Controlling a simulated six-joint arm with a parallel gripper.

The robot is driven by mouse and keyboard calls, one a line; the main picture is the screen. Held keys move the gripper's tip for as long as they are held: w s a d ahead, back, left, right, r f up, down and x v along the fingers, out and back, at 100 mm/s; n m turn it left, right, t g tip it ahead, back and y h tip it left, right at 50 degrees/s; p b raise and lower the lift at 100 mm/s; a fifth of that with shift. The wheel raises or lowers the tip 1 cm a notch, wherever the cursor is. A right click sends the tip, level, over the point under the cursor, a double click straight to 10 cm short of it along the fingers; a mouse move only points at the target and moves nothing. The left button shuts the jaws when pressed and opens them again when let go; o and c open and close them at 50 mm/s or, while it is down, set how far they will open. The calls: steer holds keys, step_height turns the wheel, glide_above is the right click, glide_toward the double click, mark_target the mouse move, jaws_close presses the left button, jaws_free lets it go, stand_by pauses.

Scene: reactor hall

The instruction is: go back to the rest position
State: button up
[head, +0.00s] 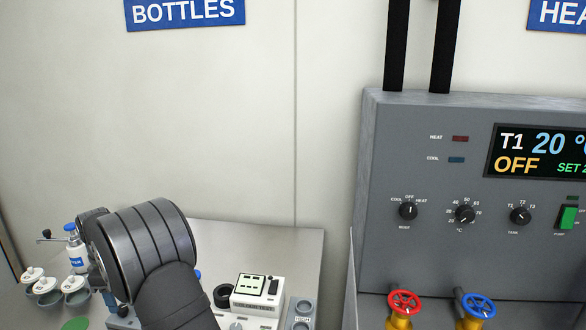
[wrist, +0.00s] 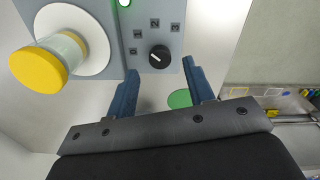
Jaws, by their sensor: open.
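My gripper (wrist: 160,68) shows in the wrist view with its two blue fingers apart and nothing between them. The fingertips are close to the lower edge of a grey panel with a black knob (wrist: 159,57) marked 0 to 3. A green disc (wrist: 180,98) lies on the surface beyond the right finger. In the head view my dark wrist and arm stand over the left part of the bench (head: 290,240) and hide most of the gripper and what is behind it.
A yellow-capped cylinder (wrist: 38,70) stands out left of the fingers. In the head view, a blue-capped bottle (head: 76,248) and several lidded cups (head: 46,291) are left of my arm. A white instrument (head: 258,290) is right. A grey control cabinet (head: 440,240) has red and blue valves below.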

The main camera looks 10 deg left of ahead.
steer(key=shift+r, duration=2.65)
